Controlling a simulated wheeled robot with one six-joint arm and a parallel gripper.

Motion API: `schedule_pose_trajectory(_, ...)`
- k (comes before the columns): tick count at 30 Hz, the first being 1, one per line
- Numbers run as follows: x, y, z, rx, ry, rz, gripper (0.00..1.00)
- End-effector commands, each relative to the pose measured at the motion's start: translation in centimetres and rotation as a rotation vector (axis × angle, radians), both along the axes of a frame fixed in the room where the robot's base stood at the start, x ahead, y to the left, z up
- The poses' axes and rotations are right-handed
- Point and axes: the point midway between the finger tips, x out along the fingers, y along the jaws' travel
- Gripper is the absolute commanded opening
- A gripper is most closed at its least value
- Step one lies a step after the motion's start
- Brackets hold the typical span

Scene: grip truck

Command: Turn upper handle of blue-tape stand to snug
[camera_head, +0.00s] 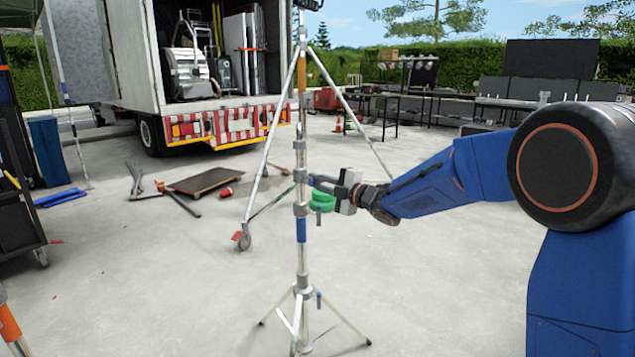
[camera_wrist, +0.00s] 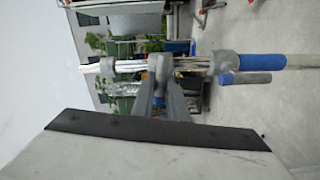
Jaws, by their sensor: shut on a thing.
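The blue-tape stand stands upright on the concrete in the middle of the head view, its blue tape band (camera_head: 301,230) around the pole. In the wrist view the pole lies sideways, with the blue tape (camera_wrist: 262,60) at right. My gripper (camera_head: 316,184) reaches in from the right to the pole's upper collar. In the wrist view its dark fingers (camera_wrist: 160,82) are shut at the grey upper fitting; they largely hide the upper handle. A lower handle (camera_head: 318,214) hangs free beside the tape; it also shows in the wrist view (camera_wrist: 245,78).
A taller stand with orange tape (camera_head: 302,66) and spread legs is close behind. Green coils (camera_head: 322,198) lie behind my gripper. A flat dolly (camera_head: 203,180) and loose poles lie at left, near an open truck (camera_head: 225,125). The front floor is mostly clear.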

Motion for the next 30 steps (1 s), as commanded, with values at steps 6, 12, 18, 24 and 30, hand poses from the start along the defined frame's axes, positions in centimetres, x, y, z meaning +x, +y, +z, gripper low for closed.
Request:
schedule_pose_trajectory(6, -0.05, 0.04, -0.21, -0.07, -0.086, 0.001, 0.0)
schedule_pose_trajectory(12, -0.05, 0.04, -0.26, -0.103, -0.13, 0.001, 0.0)
schedule_pose_trajectory(18, -0.06, 0.04, -0.28, -0.114, -0.144, 0.001, 0.0)
schedule_pose_trajectory(24, -0.06, 0.04, -0.28, -0.114, -0.144, 0.001, 0.0)
schedule_pose_trajectory(30, -0.05, 0.05, -0.27, -0.114, -0.144, 0.001, 0.32)
